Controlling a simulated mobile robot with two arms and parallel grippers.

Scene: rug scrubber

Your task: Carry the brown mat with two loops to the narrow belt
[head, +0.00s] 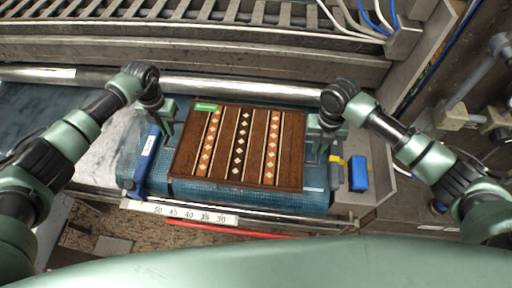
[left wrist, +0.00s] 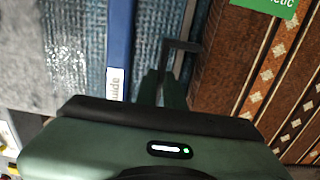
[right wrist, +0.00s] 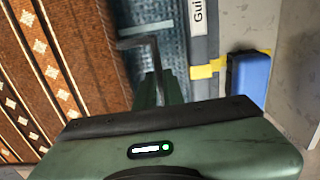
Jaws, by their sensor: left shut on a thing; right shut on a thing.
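The brown mat (head: 272,150) with patterned orange and dark stripes and a green label lies flat on or just above the blue belt (head: 250,195); I cannot tell if it touches. My left gripper (head: 167,130) is shut on the dark loop (left wrist: 182,45) at the mat's left side. My right gripper (head: 319,132) is shut on the other dark loop (right wrist: 132,42) at its right side. The mat also shows in the left wrist view (left wrist: 225,70) and the right wrist view (right wrist: 90,60). The fingers partly hide both loops.
A blue labelled guide bar (head: 146,160) runs along the mat's left. A grey guide (right wrist: 200,45) with yellow clamp and blue block (head: 358,173) stands at the right. A metal roller (head: 200,85) lies behind. A numbered scale (head: 185,212) runs along the front.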

